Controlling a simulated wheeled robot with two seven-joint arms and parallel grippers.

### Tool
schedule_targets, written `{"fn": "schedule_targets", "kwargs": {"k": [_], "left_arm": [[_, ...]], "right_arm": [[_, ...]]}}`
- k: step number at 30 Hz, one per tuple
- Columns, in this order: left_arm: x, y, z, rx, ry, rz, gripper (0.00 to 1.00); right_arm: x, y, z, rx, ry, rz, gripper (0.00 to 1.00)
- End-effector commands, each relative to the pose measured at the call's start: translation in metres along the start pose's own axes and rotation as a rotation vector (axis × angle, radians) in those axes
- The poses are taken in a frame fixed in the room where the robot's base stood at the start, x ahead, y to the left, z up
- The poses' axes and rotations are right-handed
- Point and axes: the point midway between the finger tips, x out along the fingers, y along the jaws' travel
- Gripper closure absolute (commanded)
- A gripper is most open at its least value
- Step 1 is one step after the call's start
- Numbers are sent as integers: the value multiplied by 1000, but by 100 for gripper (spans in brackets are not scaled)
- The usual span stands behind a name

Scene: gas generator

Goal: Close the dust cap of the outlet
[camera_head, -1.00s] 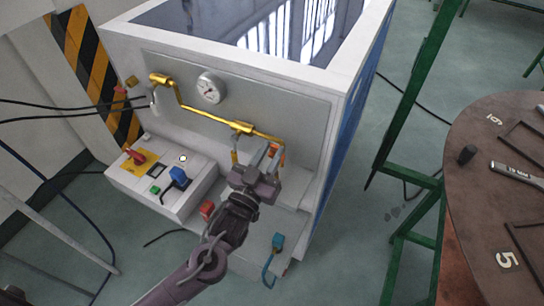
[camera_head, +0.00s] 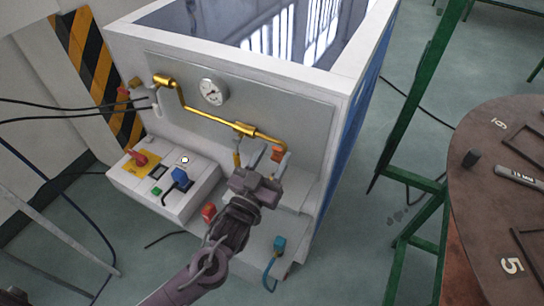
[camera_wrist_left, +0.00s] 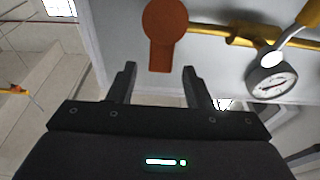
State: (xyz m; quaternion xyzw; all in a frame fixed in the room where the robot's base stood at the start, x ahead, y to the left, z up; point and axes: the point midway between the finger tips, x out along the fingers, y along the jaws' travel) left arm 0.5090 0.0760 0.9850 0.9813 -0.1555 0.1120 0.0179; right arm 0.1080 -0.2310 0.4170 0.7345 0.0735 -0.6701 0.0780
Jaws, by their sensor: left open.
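The orange dust cap (camera_head: 276,154) is at the right end of the yellow pipe on the machine's front, at the outlet. In the left wrist view it is a round orange disc with a tab (camera_wrist_left: 165,25) pointing toward my gripper. My left gripper (camera_head: 261,168) is open just below and in front of it in the head view. In the left wrist view the fingers (camera_wrist_left: 160,72) are spread with nothing between them, and the tab's end lies just beyond and between the fingertips. The outlet's opening is hard to make out. My right gripper is not in view.
The yellow pipe (camera_head: 200,113) and a pressure gauge (camera_head: 212,92) are on the front panel. A control box (camera_head: 165,182) stands left. A red part (camera_head: 209,211) and a teal-handled part (camera_head: 279,243) sit low near my arm. A round table (camera_head: 480,200) stands right.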

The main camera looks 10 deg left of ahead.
Motion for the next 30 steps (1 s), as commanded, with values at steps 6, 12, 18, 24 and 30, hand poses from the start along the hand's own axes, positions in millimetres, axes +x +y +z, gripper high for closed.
{"fn": "schedule_targets", "kwargs": {"k": [6, 12, 18, 24, 30], "left_arm": [[-30, 0, 4, 0, -3, 1, 55], [-63, 0, 3, 0, -4, 1, 55], [-76, 0, 1, 0, 0, 0, 55], [-77, 0, 0, 0, 0, 0, 55], [-78, -2, 9, 7, -18, -3, 74]], "right_arm": [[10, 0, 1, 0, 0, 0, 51], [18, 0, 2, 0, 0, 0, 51], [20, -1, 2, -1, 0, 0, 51], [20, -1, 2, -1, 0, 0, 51], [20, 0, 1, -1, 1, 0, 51]]}}
